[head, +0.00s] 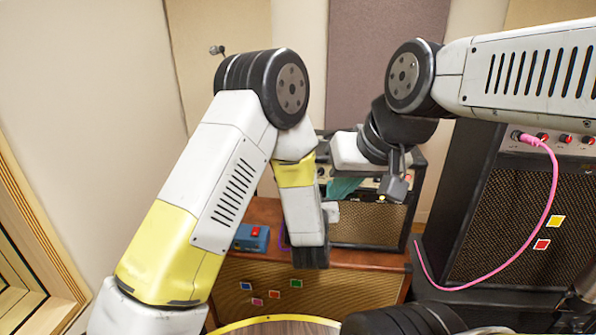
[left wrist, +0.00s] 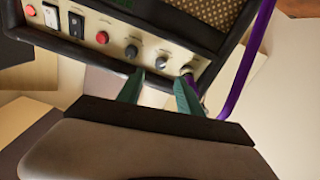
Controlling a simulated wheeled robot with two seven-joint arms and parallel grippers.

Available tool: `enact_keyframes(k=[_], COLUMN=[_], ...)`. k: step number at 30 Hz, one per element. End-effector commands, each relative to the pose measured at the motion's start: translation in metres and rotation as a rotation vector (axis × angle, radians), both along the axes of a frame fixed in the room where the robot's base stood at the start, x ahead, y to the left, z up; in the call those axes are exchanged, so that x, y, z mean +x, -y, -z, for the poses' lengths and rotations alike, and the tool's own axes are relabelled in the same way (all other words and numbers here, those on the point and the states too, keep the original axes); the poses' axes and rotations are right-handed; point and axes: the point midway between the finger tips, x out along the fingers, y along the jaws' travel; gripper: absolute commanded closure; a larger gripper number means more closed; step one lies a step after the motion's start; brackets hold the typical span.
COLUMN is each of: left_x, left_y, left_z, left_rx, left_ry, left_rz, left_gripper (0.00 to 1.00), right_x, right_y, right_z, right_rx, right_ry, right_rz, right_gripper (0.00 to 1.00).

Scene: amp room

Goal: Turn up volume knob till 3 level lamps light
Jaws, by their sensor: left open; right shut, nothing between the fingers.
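The small amp (head: 370,222) stands on top of a wooden cabinet, partly covered by my arms. In the left wrist view its pale control panel (left wrist: 82,30) appears turned over. It carries several dark knobs, a red button (left wrist: 102,38) and rocker switches. My left gripper (left wrist: 158,92) is open, its teal fingers pointing at the panel, one knob (left wrist: 162,62) lying between their tips in the picture. I cannot see contact, read labels or tell which lamps are lit. My right gripper (head: 394,187) is shut in front of the amp; its fingertips are hard to make out.
A purple cable (left wrist: 248,60) is plugged in beside that knob. A larger amp (head: 505,215) with a pink cable (head: 548,200) stands at right.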

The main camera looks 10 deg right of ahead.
Motion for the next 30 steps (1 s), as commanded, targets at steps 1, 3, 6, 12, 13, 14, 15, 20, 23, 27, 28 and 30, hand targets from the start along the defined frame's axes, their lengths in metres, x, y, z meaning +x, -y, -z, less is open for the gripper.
enact_keyframes(k=[1, 3, 6, 12, 13, 14, 15, 20, 23, 27, 28, 30], left_x=[0.001, 0.005, 0.018, 0.050, 0.054, 0.058, 0.062, 0.073, 0.074, 0.074, 0.074, 0.074], left_y=[0.001, 0.002, 0.005, 0.014, 0.016, 0.017, 0.018, 0.021, 0.022, 0.022, 0.022, 0.022], left_z=[0.001, 0.001, 0.001, 0.000, 0.001, 0.000, 0.000, 0.001, 0.001, 0.001, 0.001, 0.001], left_rx=[0.001, 0.000, -0.001, -0.001, 0.000, 0.000, 0.000, 0.001, 0.001, 0.001, 0.001, 0.001], left_ry=[0.005, 0.009, 0.010, 0.009, 0.009, 0.009, 0.009, 0.008, 0.007, 0.007, 0.007, 0.007], left_rz=[0.000, -0.001, -0.004, -0.002, -0.002, -0.002, -0.002, -0.001, -0.001, -0.001, -0.001, -0.001], left_gripper=[0.57, 0.57, 0.57, 0.57, 0.57, 0.57, 0.57, 0.57, 0.57, 0.57, 0.57, 0.71], right_x=[0.000, 0.000, 0.000, 0.000, 0.000, 0.000, 0.000, 0.000, 0.000, 0.000, 0.000, 0.000], right_y=[0.000, 0.000, 0.000, 0.000, 0.000, 0.000, 0.000, 0.000, 0.000, 0.000, 0.000, 0.000], right_z=[0.000, 0.000, 0.000, 0.000, 0.000, 0.000, 0.000, 0.000, 0.000, 0.000, 0.000, 0.000], right_rx=[0.000, 0.000, 0.000, 0.000, 0.000, 0.000, 0.000, 0.000, 0.000, 0.000, 0.000, 0.000], right_ry=[0.000, 0.000, 0.000, 0.000, 0.000, 0.000, 0.000, 0.000, 0.000, 0.000, 0.000, 0.000], right_rz=[0.000, 0.000, 0.000, 0.000, 0.000, 0.000, 0.000, 0.000, 0.000, 0.000, 0.000, 0.000], right_gripper=[1.00, 1.00, 1.00, 1.00, 1.00, 1.00, 1.00, 1.00, 1.00, 1.00, 1.00, 1.00])
